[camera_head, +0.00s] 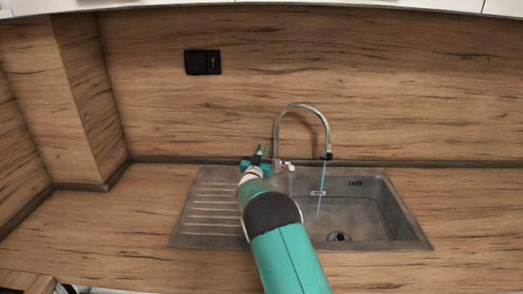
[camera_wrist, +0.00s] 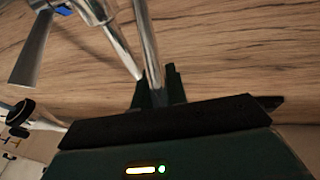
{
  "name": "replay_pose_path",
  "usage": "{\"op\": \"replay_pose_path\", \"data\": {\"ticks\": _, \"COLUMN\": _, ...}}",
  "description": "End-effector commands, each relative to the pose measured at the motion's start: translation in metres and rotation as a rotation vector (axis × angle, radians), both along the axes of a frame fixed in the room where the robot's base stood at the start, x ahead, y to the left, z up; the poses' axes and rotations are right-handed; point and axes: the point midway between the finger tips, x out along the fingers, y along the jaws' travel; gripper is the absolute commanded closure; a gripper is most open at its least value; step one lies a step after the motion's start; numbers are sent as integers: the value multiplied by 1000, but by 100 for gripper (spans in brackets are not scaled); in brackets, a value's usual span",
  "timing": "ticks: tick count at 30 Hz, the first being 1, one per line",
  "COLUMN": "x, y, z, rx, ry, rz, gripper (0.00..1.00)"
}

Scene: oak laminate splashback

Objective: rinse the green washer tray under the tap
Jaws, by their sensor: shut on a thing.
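The tap (camera_head: 277,135) is a chrome gooseneck behind the sink. A thin blue-white stream (camera_head: 321,182) runs from its spout into the basin. My gripper (camera_head: 260,158) is just left of the tap's base, over the back edge of the drainer. In the wrist view my gripper's two dark green fingers (camera_wrist: 158,92) stand either side of a chrome rod of the tap (camera_wrist: 150,45) and are shut on it. Just what part of the tap this rod is, I cannot tell. I see no green washer tray in either view.
The steel sink (camera_head: 400,232) has a ribbed drainer at left and a basin with a drain (camera_head: 339,236) at right. The oak counter (camera_head: 110,235) is clear on both sides. A black socket (camera_head: 203,62) is on the splashback. White cupboards edge the top.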

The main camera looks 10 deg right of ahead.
Motion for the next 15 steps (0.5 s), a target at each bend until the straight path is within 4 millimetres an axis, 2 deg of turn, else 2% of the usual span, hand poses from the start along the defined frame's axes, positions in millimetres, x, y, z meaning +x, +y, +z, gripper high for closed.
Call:
{"op": "replay_pose_path", "data": {"ticks": 6, "x": 0, "y": -1, "z": 0, "rx": 1, "ry": 1, "rz": -1, "gripper": 100}}
{"op": "replay_pose_path", "data": {"ticks": 7, "x": 0, "y": -1, "z": 0, "rx": 1, "ry": 1, "rz": -1, "gripper": 82}}
{"op": "replay_pose_path", "data": {"ticks": 10, "x": 0, "y": -1, "z": 0, "rx": 1, "ry": 2, "rz": -1, "gripper": 64}}
{"op": "replay_pose_path", "data": {"ticks": 15, "x": 0, "y": 0, "z": 0, "rx": 1, "ry": 2, "rz": -1, "gripper": 64}}
